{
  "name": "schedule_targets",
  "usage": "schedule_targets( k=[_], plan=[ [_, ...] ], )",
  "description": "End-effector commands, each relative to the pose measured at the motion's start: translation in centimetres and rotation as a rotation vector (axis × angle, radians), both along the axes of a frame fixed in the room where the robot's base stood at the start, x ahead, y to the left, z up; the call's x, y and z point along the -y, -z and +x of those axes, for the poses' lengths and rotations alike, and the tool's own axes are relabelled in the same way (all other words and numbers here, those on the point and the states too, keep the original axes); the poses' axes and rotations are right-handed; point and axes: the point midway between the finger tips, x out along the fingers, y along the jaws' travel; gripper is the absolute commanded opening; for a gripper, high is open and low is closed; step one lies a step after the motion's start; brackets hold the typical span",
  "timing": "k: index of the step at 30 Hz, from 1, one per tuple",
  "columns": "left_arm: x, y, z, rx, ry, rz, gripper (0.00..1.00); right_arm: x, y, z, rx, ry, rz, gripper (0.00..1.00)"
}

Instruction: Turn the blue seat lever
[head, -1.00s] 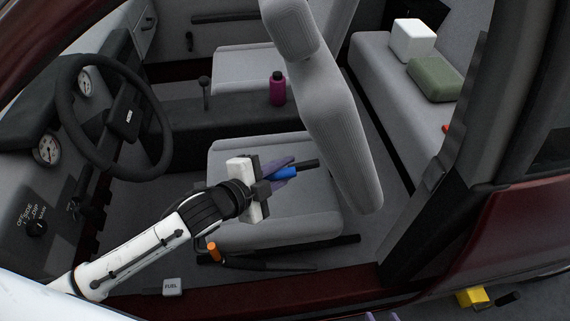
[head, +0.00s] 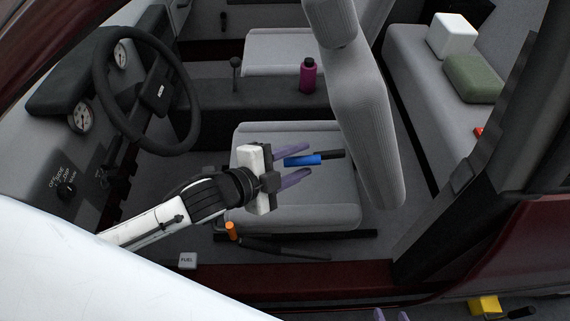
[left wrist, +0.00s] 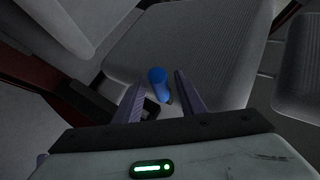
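The blue seat lever (head: 303,160) has a blue grip on a dark rod and shows in front of the grey driver's seat, near the backrest's foot. My left gripper (head: 308,160) is open, its two purple fingers spread apart on either side of the lever's blue end. In the left wrist view the lever (left wrist: 158,80) shows in the gap between the fingertips (left wrist: 158,78), with a gap visible on both sides. Only the two purple fingertips of my right gripper (head: 391,315) show at the bottom edge, apart from each other.
An orange-tipped lever (head: 231,231) is low at the seat's front. A FUEL tab (head: 188,261) sits near the sill. The steering wheel (head: 148,92) is left, the seat backrest (head: 365,125) right. A yellow block (head: 485,306) is outside at bottom right.

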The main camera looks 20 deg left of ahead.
Motion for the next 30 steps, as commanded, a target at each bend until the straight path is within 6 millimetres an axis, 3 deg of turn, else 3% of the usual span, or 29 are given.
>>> schedule_targets(
  k=[6,11,30],
  plan=[
    [-1.7,-1.5,-3.7,-0.003,0.002,0.003,0.37,0.0,0.1,0.0,0.000,0.000,0.000,0.37],
    [-2.3,-2.2,-5.0,-0.003,0.001,0.001,0.37,0.0,0.1,0.0,0.000,0.000,0.000,0.37],
    [-2.5,-2.4,-5.3,-0.006,-0.006,-0.003,0.37,0.1,0.1,0.0,-0.001,0.001,-0.001,0.37]
  ],
)
